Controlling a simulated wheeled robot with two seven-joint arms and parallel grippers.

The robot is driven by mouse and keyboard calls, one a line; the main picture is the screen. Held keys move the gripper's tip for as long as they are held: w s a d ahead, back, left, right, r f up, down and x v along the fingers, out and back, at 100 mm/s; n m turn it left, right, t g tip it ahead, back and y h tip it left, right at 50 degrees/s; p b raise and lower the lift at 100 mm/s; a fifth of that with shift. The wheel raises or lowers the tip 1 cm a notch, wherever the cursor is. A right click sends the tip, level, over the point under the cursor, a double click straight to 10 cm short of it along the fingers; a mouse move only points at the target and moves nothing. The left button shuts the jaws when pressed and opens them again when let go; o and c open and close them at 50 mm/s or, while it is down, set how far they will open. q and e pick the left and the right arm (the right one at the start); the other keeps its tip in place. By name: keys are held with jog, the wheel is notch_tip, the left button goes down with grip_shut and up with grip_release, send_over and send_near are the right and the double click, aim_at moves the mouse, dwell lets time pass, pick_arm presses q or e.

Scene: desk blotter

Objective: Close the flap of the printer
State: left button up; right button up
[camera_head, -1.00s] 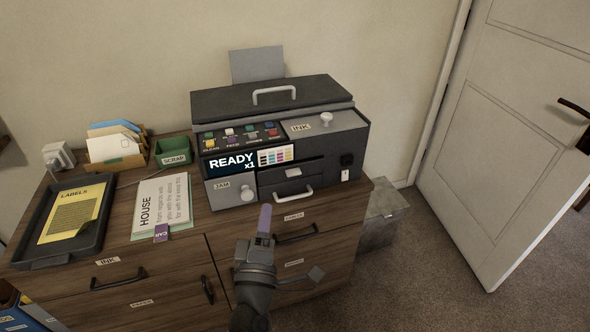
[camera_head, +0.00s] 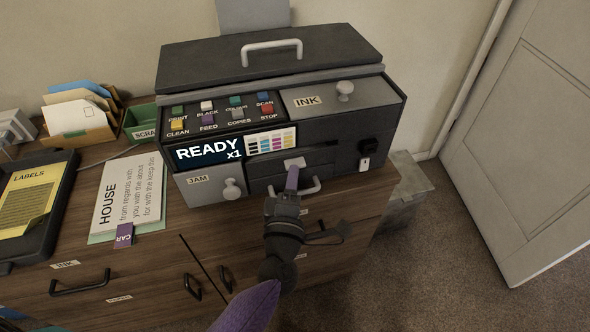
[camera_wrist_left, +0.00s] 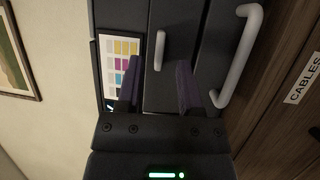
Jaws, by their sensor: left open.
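The dark printer (camera_head: 340,155) stands on the wooden cabinet. Its large lid (camera_head: 200,57) with a grey handle lies down on top. The grey INK flap (camera_head: 320,100) with a round knob lies nearly flat at the upper right. The grey JAM flap (camera_head: 208,186) with a round knob is on the lower left front; I see no clear gap around either. My left gripper (camera_head: 291,178) is open in front of the lower front, by a small pale tab (camera_head: 294,163) and a curved drawer handle (camera_head: 312,188). The left wrist view shows nothing between its purple fingers (camera_wrist_left: 157,82). My right gripper is out of view.
A HOUSE sheet (camera_head: 128,195), a LABELS tray (camera_head: 45,235) and a green SCRAP box (camera_head: 140,125) stand left of the printer. A grey bin (camera_head: 408,190) stands on the floor to the right. A white door (camera_head: 530,150) is beyond.

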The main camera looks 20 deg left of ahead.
aim_at(295, 157)
pick_arm(q)
jog(key=shift+x, duration=1.1)
grip_shut()
jog(key=p, duration=0.2)
jog(key=r+g+p, duration=0.1)
jog(key=p, duration=0.1)
jog(key=shift+w+a+r+n, duration=0.1)
jog(key=shift+w+a+n, duration=0.05)
jog(key=shift+w+n, duration=0.15)
jog(key=shift+g+p, duration=0.3)
jog(key=shift+f, duration=0.3)
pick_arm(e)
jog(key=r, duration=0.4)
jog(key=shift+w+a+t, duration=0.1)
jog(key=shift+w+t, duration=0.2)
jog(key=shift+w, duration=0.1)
